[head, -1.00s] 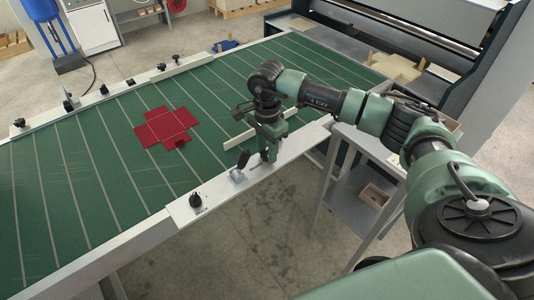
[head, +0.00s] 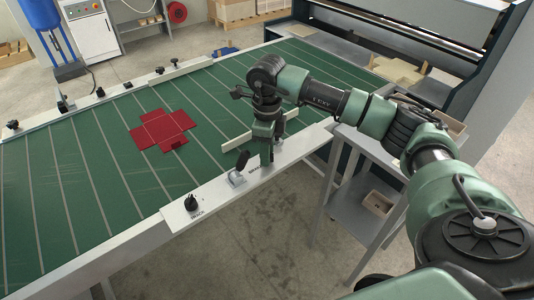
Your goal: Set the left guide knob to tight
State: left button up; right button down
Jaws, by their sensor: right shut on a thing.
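My right gripper (head: 266,156) reaches down to the white near rail (head: 218,187) of the green table. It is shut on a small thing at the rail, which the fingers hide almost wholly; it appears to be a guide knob. Just left of the gripper a dark upright handle stands on a grey base (head: 236,178). Farther left on the same rail a black knob (head: 191,203) stands free beside a small printed label. Another label lies by the gripper, too small to read. My left gripper is not in view.
A flat red box blank (head: 161,130) lies on the green table (head: 90,185). A pale guide bar (head: 236,143) lies behind the gripper. Several black knobs line the far rail (head: 135,80). A grey stand (head: 350,205) is at the right, below my arm.

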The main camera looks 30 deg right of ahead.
jog(key=shift+m+b, duration=0.3)
jog(key=shift+m, duration=0.9)
jog(key=c, duration=1)
grip_release()
notch_tip(320, 180, up, 8)
jog(key=shift+f+b, duration=0.1)
jog(key=shift+b, duration=0.7)
